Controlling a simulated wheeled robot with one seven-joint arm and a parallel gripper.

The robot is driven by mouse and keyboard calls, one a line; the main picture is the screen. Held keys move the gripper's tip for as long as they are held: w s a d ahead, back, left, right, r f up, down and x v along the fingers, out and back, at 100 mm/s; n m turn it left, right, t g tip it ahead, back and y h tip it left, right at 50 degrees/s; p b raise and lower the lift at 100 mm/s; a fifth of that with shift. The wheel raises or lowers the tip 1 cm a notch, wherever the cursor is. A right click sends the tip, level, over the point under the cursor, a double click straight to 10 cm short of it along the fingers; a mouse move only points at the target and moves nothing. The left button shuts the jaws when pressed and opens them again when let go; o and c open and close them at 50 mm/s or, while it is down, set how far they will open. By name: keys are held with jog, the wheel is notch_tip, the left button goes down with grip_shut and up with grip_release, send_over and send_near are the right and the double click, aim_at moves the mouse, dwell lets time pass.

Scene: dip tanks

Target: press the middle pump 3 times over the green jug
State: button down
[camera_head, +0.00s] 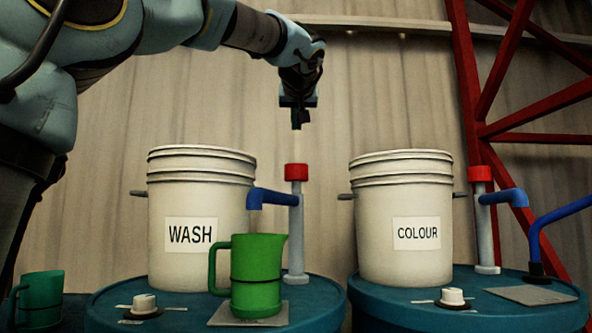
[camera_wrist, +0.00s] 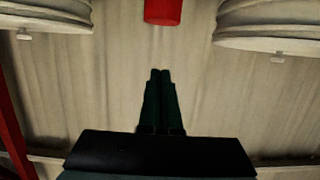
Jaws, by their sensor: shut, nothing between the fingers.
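The green jug (camera_head: 258,277) stands upright on a grey plate on the blue drum in front of the WASH bucket. A pump with a red cap (camera_head: 296,172), grey post and blue spout (camera_head: 268,197) stands behind it; the spout reaches left above the jug's mouth. My gripper (camera_head: 297,126) is shut and empty, pointing down in the air above this red cap, with a clear gap. In the wrist view the closed fingers (camera_wrist: 160,73) point toward the red cap (camera_wrist: 162,11), cut by the top edge. A second red-capped pump (camera_head: 480,174) stands right of the COLOUR bucket.
White WASH (camera_head: 200,260) and COLOUR (camera_head: 400,262) buckets flank the pump. Blue drums (camera_head: 318,312) carry small white knobs (camera_head: 144,304). A darker green jug (camera_head: 41,297) is at lower left. A blue pipe (camera_head: 534,240) and red girders (camera_head: 467,70) are at right.

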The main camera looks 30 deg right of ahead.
dwell(0.4)
jog(key=p, duration=0.3)
send_over(296, 173)
jog(key=w, duration=0.1)
jog(key=shift+d+f, duration=0.25)
jog(key=shift+f, duration=0.9)
notch_tip(296, 173, down, 4)
jog(key=shift+s+r+b, duration=0.1)
jog(key=shift+r+b, duration=0.1)
jog(key=shift+b, duration=0.4)
jog(key=shift+f, duration=0.25)
